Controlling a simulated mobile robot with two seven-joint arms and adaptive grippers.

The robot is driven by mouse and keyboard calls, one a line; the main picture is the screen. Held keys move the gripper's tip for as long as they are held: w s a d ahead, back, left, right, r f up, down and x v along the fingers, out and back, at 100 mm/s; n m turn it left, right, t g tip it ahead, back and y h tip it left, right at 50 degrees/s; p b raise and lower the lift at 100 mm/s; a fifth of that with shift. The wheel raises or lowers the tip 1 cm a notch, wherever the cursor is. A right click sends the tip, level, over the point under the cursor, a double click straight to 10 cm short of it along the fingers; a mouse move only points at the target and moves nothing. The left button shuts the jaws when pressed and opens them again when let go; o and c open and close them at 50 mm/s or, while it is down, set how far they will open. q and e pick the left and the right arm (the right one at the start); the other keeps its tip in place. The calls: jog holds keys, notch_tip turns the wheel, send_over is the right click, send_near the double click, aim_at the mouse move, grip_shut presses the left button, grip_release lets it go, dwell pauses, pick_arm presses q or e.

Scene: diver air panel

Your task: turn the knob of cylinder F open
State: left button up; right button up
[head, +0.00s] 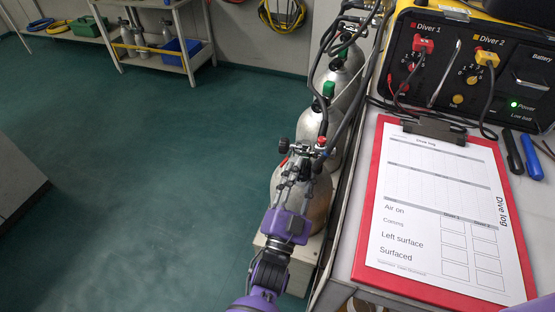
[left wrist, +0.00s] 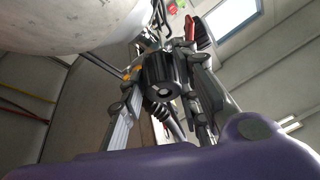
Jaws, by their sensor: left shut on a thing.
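A row of silver cylinders stands beside the table, and the nearest cylinder (head: 318,203) has my left gripper (head: 303,165) at its valve. No letter shows on it, so I cannot read which one is F. In the left wrist view a black ribbed knob (left wrist: 161,86) sits between the two fingers of my left gripper, which is shut on it. The cylinder's pale round body (left wrist: 75,22) fills the upper left there. In the head view the fingers and valve parts largely hide the held knob. My right gripper does not show.
The table holds a red clipboard (head: 368,235) with a dive log, two markers and the black diver panel (head: 470,92). Dark hoses (head: 334,38) run over the cylinders close to the gripper. The green floor (head: 130,170) at left is clear; a shelf trolley (head: 158,55) stands behind.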

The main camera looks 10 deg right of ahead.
pick_arm(q)
jog(key=o, duration=1.1)
jog(key=shift+s+d, duration=0.1)
jog(key=shift+c, duration=0.2)
jog(key=v, duration=1.2)
